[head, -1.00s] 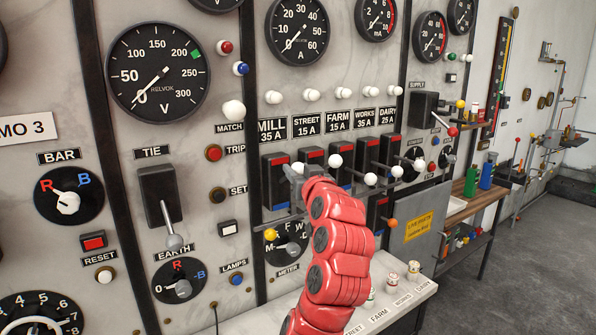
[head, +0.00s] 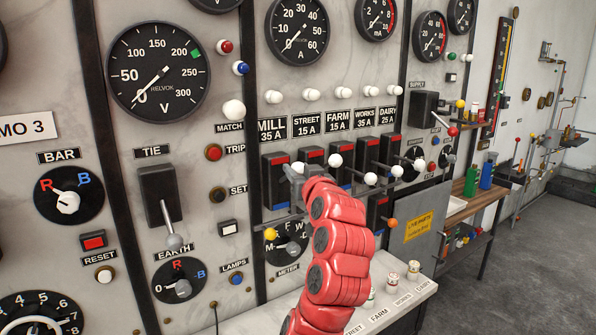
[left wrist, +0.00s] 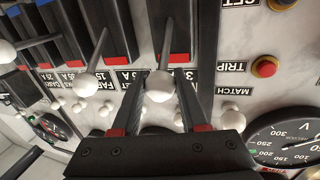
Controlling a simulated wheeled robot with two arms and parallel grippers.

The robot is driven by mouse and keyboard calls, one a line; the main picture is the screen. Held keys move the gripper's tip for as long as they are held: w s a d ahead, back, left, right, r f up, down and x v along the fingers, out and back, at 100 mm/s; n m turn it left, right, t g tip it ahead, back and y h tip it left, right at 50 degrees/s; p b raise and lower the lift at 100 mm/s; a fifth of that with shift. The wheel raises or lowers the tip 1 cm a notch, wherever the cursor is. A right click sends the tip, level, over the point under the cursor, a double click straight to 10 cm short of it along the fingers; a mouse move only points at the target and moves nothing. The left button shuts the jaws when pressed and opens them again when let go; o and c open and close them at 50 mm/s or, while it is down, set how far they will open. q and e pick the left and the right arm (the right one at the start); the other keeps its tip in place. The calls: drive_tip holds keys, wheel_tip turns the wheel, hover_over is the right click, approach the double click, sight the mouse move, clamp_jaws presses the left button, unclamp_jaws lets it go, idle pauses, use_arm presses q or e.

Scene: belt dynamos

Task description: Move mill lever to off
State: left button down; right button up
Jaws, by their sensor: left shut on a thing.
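The mill switch (head: 275,182) is a black block with a red top strip under the MILL 35 A label on the marble panel. The MILL label shows partly behind one finger there. My right gripper is in neither view.
Neighbouring STREET, FARM, WORKS and DAIRY switches have white-knobbed levers close on the right, such as the white knob (head: 336,160). A yellow knob (head: 270,234) stands just below. The tie lever (head: 171,226) is to the left. A white shelf (head: 408,296) runs below.

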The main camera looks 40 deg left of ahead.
use_arm(q)
wheel_tip(320, 180, down, 6)
drive_tip(key=d+m+t+y+b, duration=0.2)
drive_tip(key=t+y+b, duration=0.2)
drive_tip(key=b, duration=1.4)
drive_tip(key=shift+s+f+m+t+y, duration=0.3)
drive_tip(key=shift+s+t, duration=0.1)
drive_tip(key=shift+t, duration=0.2)
drive_tip(key=shift+r, duration=0.1)
drive_tip(key=shift+c, duration=2.2)
unclamp_jaws()
